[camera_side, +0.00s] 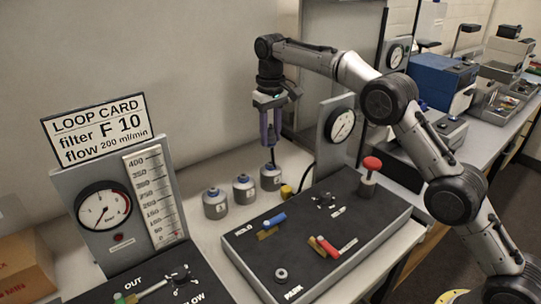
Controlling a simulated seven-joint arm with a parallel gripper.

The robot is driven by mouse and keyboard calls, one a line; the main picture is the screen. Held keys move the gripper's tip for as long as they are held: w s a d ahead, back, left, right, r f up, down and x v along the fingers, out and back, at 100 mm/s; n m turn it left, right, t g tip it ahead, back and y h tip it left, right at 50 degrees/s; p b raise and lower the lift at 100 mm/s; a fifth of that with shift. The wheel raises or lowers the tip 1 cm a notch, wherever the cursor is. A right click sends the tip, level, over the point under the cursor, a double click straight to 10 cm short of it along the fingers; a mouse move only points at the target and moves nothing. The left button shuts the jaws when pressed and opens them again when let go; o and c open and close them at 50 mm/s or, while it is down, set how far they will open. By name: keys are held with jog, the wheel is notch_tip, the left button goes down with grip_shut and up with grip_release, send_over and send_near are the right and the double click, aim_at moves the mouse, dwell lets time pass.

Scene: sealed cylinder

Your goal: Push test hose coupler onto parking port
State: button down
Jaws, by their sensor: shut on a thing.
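My gripper (271,143) points straight down at the upper middle, above the rightmost of three grey canisters (270,178). It is shut on a small dark piece (272,157) that sticks out below the fingertips; I cannot tell whether this is the hose coupler. The parking port (281,274) is a small grey ring on the black panel (340,205), beside the word PARK. Nothing sits on it. A yellow piece (287,191) with a black hose (306,176) lies by the panel's back left edge.
The panel carries a blue-handled valve (273,221), a red-handled valve (327,247) and a red mushroom knob (372,164). A gauge board (337,127) stands behind it. A loop card (97,130) and flow meter (155,195) stand at left.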

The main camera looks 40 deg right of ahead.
dwell(0.4)
jog(key=shift+w+f+m, duration=0.2)
jog(key=shift+w+m, duration=0.05)
jog(key=shift+m, duration=0.15)
jog(key=shift+s+a+f+m, duration=0.25)
jog(key=shift+s+f+m, duration=0.1)
jog(key=shift+f, duration=0.2)
jog(key=shift+s+a+f+m, duration=0.25)
jog(key=shift+s+f, duration=0.1)
jog(key=shift+f, duration=0.15)
jog(key=s+a, duration=0.4)
jog(key=s, duration=0.2)
jog(key=s+a, duration=0.5)
jog(key=s, duration=0.1)
jog(key=s+a, duration=0.4)
jog(key=s, duration=0.2)
jog(key=shift+s+a+r, duration=0.1)
jog(key=shift+s+a, duration=0.1)
jog(key=shift+a, duration=0.15)
jog(key=s+a+r+n, duration=0.2)
jog(key=s+a, duration=0.2)
jog(key=s, duration=0.4)
jog(key=shift+s+a+r, duration=0.15)
jog(key=shift+s+r, duration=0.1)
jog(key=shift+s, duration=0.15)
jog(key=shift+f, duration=0.1)
